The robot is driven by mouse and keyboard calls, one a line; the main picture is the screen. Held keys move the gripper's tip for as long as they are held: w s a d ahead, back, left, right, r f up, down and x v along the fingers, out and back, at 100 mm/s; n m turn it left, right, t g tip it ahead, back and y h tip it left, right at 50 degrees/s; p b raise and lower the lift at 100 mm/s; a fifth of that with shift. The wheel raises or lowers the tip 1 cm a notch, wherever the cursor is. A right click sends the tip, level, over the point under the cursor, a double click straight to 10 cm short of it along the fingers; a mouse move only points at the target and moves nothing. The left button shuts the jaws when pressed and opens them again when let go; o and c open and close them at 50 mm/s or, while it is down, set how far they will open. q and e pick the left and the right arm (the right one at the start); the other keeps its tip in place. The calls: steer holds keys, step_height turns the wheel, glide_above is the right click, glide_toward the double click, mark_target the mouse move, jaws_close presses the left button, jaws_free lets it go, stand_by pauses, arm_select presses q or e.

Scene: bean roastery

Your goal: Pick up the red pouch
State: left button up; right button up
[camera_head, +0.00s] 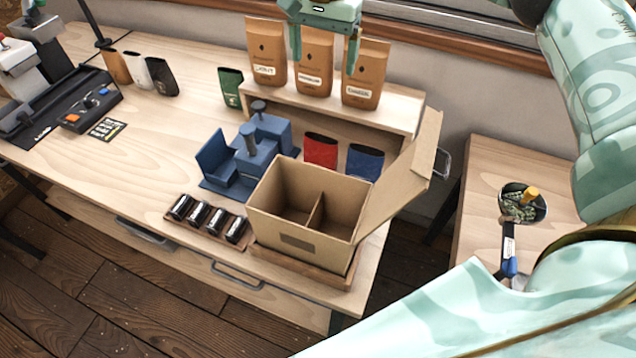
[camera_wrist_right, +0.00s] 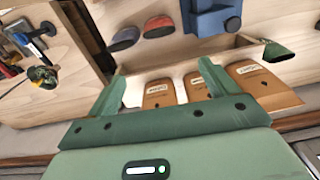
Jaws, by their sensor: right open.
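The red pouch (camera_head: 320,150) stands upright on the workbench, below the raised shelf and just behind the open carton, with a dark top. It also shows in the right wrist view (camera_wrist_right: 158,27), beyond the kraft bags. A blue pouch (camera_head: 364,162) stands to its right in the head view. My right gripper (camera_head: 323,64) is open and empty, high at the shelf's back, its fingers pointing down around the middle kraft bag in the picture. It is well apart from the red pouch. My left gripper is not in view.
Three kraft bags (camera_head: 314,62) stand on the shelf (camera_head: 398,115). A two-compartment carton (camera_head: 300,243) with a raised flap, a blue device (camera_head: 254,155) and a tray of black cylinders (camera_head: 207,217) crowd the front. A green pouch (camera_head: 230,88) stands left. The bench's left middle is clear.

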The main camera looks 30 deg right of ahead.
step_height(320, 180, down, 7)
steer(key=b, duration=0.6)
glide_above(321, 145)
steer(key=f, duration=1)
steer(key=shift+w+d+f, duration=0.1)
steer(key=shift+w+d, duration=0.1)
steer(key=shift+w, duration=0.2)
steer(key=f, duration=0.3)
steer(key=f+b, duration=0.1)
steer(key=f, duration=0.2)
steer(key=shift+s+a+f, duration=0.1)
steer(key=shift+s+a, duration=0.05)
steer(key=shift+s, duration=0.05)
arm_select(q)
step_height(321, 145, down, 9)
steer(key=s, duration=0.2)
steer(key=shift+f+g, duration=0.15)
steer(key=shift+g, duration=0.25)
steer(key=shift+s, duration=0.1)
arm_select(e)
steer(key=c, duration=0.8)
